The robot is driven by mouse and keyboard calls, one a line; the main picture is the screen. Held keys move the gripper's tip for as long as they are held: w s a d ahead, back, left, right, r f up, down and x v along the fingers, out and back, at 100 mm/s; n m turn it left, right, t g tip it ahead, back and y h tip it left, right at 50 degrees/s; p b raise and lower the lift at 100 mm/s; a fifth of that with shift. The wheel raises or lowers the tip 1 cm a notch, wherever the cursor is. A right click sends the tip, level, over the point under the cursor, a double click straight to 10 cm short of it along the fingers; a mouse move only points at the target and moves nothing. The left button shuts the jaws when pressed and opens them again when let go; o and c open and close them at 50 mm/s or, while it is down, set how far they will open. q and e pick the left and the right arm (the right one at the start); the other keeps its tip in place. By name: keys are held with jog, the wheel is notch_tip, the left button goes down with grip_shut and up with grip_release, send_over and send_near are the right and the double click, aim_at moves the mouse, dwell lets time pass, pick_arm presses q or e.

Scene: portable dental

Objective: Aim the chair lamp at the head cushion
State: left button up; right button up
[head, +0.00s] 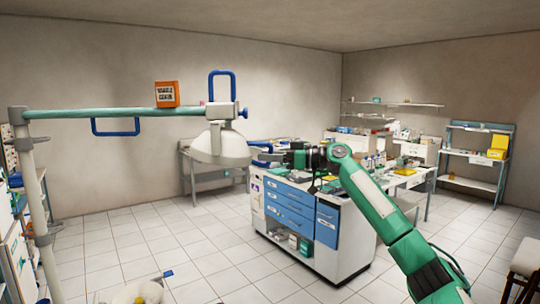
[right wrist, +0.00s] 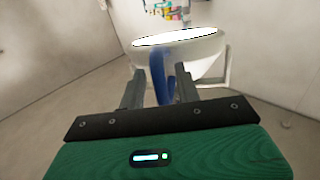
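The chair lamp (head: 221,146) has a white dome head hanging from the end of a green arm (head: 90,113) on a grey pole. In the right wrist view the lamp head (right wrist: 205,52) shows a bright oval face. A blue handle (right wrist: 158,72) on it stands between the fingers of my right gripper (right wrist: 160,84). The fingers are apart, with a gap on each side of the handle. In the head view my right gripper (head: 272,157) is at the right side of the lamp head. I cannot make out the head cushion. My left gripper is not in view.
A white cabinet with blue drawers (head: 290,205) stands below and behind my right arm. An orange box (head: 167,94) shows above the lamp arm. A blue loop (head: 222,84) rises above the lamp joint. Shelves (head: 475,155) stand at the back right. Tiled floor is clear at centre left.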

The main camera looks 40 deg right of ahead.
jog(key=shift+c, duration=0.2)
grip_shut()
jog(key=shift+r+p, duration=0.45)
jog(key=shift+p, duration=0.1)
notch_tip(320, 180, up, 2)
jog(key=g+p, duration=0.1)
jog(key=p, duration=0.1)
jog(key=h+p, duration=0.1)
jog(key=p, duration=0.1)
jog(key=shift+s+d+r+g, duration=0.15)
jog(key=shift+r+g, duration=0.05)
jog(key=shift+g, duration=0.2)
jog(key=shift+r+h+p, duration=0.15)
jog(key=shift+h+p, duration=0.25)
jog(key=shift+p, duration=0.4)
jog(key=shift+g, duration=0.3)
jog(key=shift+o, duration=0.2)
grip_release()
